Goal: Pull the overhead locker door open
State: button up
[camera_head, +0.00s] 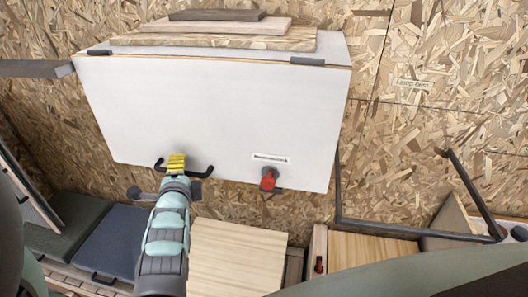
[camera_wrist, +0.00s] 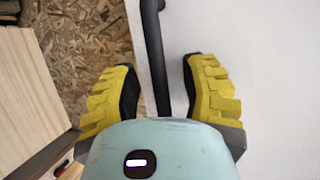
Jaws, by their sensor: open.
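The overhead locker door (camera_head: 215,110) is a white panel on the wall, shut, with two dark hinges along its top edge. A black bar handle (camera_head: 203,172) runs along its lower edge, left of the middle. My gripper (camera_head: 177,160) is at the handle, its yellow fingers partly hiding it. In the wrist view, my gripper (camera_wrist: 157,85) is open, with one yellow finger on each side of the black handle (camera_wrist: 154,50). The handle shows between the fingers with gaps on both sides. The white door (camera_wrist: 255,80) lies behind the right finger.
A red knob (camera_head: 268,179) sits at the door's lower edge, right of the handle, under a small label. Boards (camera_head: 215,35) lie on the locker's top. A dark metal frame (camera_head: 375,229) stands at lower right. Wooden boxes and a dark blue cushion (camera_head: 110,240) are below.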

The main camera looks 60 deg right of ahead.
grip_shut()
jog(key=shift+r, duration=0.1)
dwell(0.5)
